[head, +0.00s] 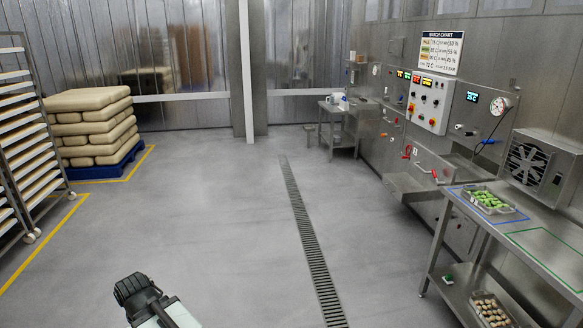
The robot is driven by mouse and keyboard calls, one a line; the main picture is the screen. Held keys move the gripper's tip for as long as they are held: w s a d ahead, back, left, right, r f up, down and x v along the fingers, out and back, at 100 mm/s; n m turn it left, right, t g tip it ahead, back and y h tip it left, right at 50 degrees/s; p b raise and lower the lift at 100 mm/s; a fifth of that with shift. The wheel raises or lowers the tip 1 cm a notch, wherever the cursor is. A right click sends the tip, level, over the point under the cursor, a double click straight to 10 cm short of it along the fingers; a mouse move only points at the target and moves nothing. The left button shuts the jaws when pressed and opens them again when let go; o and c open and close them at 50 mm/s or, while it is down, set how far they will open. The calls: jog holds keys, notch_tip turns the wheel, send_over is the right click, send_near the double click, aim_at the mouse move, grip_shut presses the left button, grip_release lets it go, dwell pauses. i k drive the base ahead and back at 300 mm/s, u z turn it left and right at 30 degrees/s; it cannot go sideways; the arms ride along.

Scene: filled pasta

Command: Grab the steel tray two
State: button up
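A steel tray (513,216) with green filled pasta stands on the top of the steel table at the right, within a blue outline. Another tray (473,301) with pale and brownish pieces stands on the table's lower shelf at the bottom right. I see no number on either tray, so I cannot tell which is tray two. My gripper (135,288) shows as a dark shape at the bottom left of centre, above the floor and far from both trays. Its fingers are not clear.
The steel table (560,262) has an empty green-outlined area. A drain grate (308,235) crosses the open grey floor. Stacked sacks (90,125) on a blue pallet (108,168) and a shelf rack (25,140) stand left. A small table (340,110) stands farther back.

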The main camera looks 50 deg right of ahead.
aim_at(486, 199)
jog(key=z, duration=2.5)
jog(key=i, duration=3.2)
jog(key=u, duration=0.05)
